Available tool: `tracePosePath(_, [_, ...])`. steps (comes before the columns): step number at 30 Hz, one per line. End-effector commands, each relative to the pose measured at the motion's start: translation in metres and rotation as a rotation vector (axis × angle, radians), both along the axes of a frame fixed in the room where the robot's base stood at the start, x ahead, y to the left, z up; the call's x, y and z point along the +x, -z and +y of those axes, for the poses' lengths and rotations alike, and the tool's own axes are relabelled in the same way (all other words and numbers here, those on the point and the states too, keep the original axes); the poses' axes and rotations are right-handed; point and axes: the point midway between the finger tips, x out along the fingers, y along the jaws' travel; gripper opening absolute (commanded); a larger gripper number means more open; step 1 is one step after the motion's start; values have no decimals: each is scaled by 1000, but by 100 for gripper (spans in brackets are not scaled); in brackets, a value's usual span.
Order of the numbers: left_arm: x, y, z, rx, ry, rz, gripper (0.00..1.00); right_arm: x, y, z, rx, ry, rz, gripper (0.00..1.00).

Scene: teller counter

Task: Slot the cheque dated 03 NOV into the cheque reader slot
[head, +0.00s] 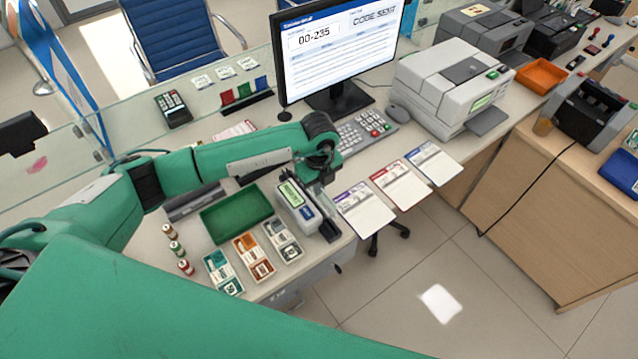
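A small white-and-grey device with a green display (290,195) stands near the counter's front edge; a dark strip runs along its right side. It looks like the cheque reader, but I cannot make out its slot. My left gripper (322,181) points down just behind and right of it; its fingertips are too small to read, and I see nothing clearly held. Three printed slips, purple-headed (366,212), red-headed (400,187) and blue-headed (435,165), lie in a row at the front edge. Their dates are not legible, so I cannot tell which reads 03 NOV. My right gripper is out of view.
A green tray (236,216), three small cards (252,258) and several little bottles (178,249) lie left of the device. A monitor (335,50), keypad (365,131) and printer (452,85) stand behind. Floor (440,260) lies beyond the front edge.

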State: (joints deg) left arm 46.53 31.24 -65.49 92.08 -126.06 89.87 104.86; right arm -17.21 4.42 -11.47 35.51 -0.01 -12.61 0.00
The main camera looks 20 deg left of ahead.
Motion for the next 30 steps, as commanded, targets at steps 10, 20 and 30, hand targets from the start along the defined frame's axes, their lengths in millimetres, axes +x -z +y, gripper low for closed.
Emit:
tracePosePath(10, [0, 19, 0, 1, 1, 1, 0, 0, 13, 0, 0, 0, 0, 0])
tracePosePath(20, [0, 36, 0, 0, 1, 0, 0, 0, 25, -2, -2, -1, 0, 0])
tracePosePath(30, [0, 52, 0, 0, 1, 0, 0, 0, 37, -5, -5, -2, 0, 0])
